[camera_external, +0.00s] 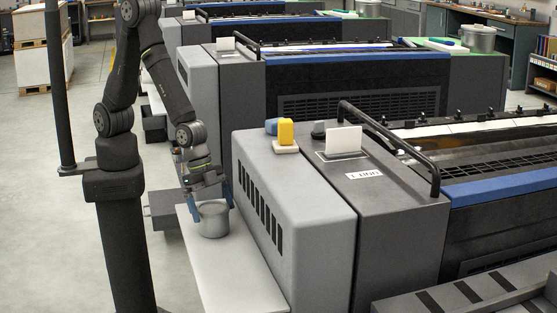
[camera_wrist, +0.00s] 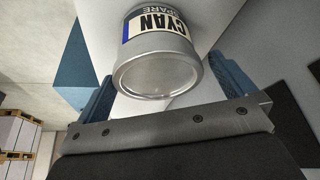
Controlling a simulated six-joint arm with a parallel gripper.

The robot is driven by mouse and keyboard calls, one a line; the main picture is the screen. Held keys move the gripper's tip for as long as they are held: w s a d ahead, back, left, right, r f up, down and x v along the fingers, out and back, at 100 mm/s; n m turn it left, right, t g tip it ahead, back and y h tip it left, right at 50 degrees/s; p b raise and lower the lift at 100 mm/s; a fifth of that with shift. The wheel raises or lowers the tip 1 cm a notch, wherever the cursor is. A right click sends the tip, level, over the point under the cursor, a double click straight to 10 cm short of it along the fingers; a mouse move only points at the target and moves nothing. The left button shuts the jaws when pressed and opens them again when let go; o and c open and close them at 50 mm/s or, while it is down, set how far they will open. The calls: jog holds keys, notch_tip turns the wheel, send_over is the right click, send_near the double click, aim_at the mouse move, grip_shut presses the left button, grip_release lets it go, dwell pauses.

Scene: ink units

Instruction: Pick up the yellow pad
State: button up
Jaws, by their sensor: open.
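The yellow pad (camera_external: 286,131) stands on a small pale base on top of the light grey printing unit, with a blue piece against its left side. It does not show in the wrist view. My gripper (camera_external: 222,201) is open, its blue fingers at either side of a grey metal can (camera_external: 213,220) on the white shelf. In the wrist view the can (camera_wrist: 155,55) carries a label reading CYAN SPARE and sits beyond and between my gripper's fingers (camera_wrist: 160,80). I cannot tell whether the fingers touch it. My gripper is below and left of the yellow pad.
The white shelf (camera_external: 225,270) runs along the unit's left side. On the unit labelled 1 are a dark knob (camera_external: 318,130), a white card (camera_external: 343,140) and a black handrail (camera_external: 395,150). More printing units stand behind. The floor at left is open.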

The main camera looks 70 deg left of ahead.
dwell(0.3)
jog(key=c, duration=0.4)
jog(key=shift+o, duration=0.2)
notch_tip(320, 180, up, 40)
jog(key=r, duration=0.1)
jog(key=n+g+y, duration=0.2)
jog(key=n+y, duration=0.2)
jog(key=n, duration=2.5)
send_over(283, 120)
jog(key=f, duration=0.2)
notch_tip(283, 120, down, 16)
jog(key=shift+r, duration=0.2)
jog(key=shift+w+d+f, duration=0.1)
jog(key=shift+w+f, duration=0.05)
jog(key=shift+f, duration=1.3)
jog(key=shift+w+d+f, duration=0.1)
jog(key=shift+w+f, duration=0.05)
jog(key=shift+f, duration=1.3)
